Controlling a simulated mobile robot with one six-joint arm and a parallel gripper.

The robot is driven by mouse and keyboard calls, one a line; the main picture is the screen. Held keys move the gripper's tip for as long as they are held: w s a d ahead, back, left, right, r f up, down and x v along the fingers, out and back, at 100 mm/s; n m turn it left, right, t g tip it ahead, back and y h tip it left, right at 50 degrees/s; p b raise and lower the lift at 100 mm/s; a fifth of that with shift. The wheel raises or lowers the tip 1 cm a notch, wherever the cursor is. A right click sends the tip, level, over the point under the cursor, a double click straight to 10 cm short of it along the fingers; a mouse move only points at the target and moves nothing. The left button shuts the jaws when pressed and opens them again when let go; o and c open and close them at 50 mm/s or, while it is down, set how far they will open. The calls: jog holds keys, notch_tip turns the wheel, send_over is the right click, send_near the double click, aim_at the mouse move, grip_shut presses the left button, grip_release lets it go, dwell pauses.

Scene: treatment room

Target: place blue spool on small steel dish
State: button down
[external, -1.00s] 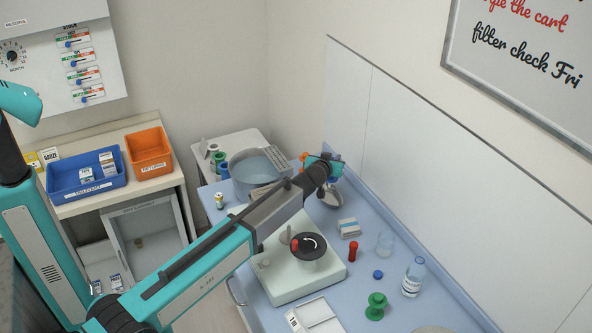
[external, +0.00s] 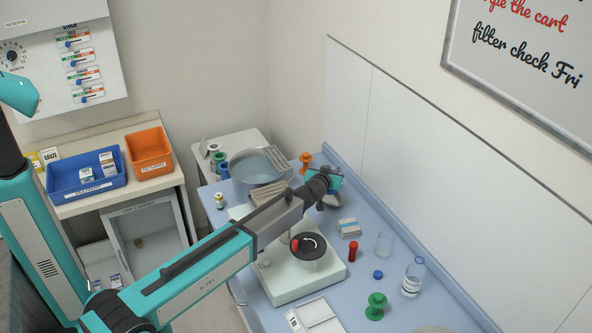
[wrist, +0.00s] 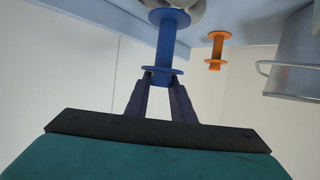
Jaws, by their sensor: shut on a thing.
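The blue spool (wrist: 165,48) is between the fingertips of my gripper (wrist: 161,84) in the wrist view. My gripper is shut on its nearer end. The spool's far flange is close to a pale grey rounded surface (wrist: 192,7), probably the small steel dish; I cannot tell whether they touch. In the external view my gripper (external: 332,182) is over the back of the blue counter, and the spool is not clearly visible there. The dish (external: 330,200) is mostly hidden behind my wrist.
An orange spool (external: 305,160) stands just behind my gripper; it also shows in the wrist view (wrist: 216,48). A steel basin (external: 240,168) with a rack is to the left. A folded cloth pack (external: 349,228), a red peg (external: 353,251) and a glass (external: 385,243) stand nearer.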

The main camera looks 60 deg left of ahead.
notch_tip(320, 180, down, 4)
jog(key=shift+r+p, duration=0.2)
jog(key=shift+p, duration=0.3)
jog(key=shift+f+b, duration=0.6)
jog(key=shift+b, duration=0.55)
jog(key=c, duration=1.5)
grip_release()
jog(key=shift+r+p, duration=0.3)
jog(key=shift+p, duration=0.15)
jog(key=shift+r+p, duration=0.4)
jog(key=shift+p, duration=0.35)
jog(key=shift+b+v, duration=0.85)
jog(key=shift+v, duration=0.55)
jog(key=shift+b+v, duration=1)
jog(key=shift+v, duration=1.3)
